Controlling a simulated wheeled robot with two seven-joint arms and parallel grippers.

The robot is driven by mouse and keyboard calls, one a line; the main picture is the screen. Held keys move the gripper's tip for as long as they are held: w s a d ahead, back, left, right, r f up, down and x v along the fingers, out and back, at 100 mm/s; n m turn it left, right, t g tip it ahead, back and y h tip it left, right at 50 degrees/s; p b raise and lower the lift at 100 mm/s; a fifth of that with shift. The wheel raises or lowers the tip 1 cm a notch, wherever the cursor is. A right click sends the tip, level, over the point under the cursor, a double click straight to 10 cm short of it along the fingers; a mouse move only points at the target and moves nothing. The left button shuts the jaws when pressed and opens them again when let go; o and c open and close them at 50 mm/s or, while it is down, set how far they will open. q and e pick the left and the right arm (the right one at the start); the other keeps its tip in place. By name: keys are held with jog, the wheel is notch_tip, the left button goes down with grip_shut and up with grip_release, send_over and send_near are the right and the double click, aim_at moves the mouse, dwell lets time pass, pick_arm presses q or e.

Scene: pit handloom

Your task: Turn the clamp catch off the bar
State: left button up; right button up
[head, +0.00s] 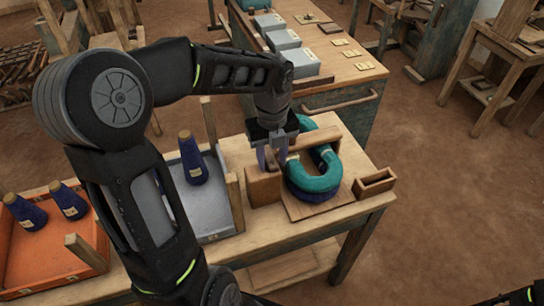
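The wooden clamp stands on the bench, with a block (263,187) at its left and a pale wooden bar (316,138) reaching right over a teal hank of yarn (318,183). The hank lies looped on a wooden board, dark blue underneath. My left gripper (272,157) points down at the bar's left end, just above the block. A small brown piece, which looks like the catch (271,158), shows between its fingers. The fingers stand a little apart; whether they press on the piece is not clear. My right gripper is out of view.
Left are a grey tray (215,206) with a dark blue cone (193,160) and an orange tray (40,254) with more cones (69,201). A cabinet (340,108) stands behind.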

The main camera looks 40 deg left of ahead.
pick_arm(q)
grip_shut()
jog(key=shift+n, duration=0.5)
jog(key=n, duration=0.3)
jog(key=shift+n, duration=0.3)
jog(key=n, duration=0.4)
jog(key=shift+b, duration=0.4)
jog(key=n, duration=0.5)
jog(key=shift+b, duration=0.3)
jog(key=n, duration=0.4)
jog(key=shift+n+b, duration=0.3)
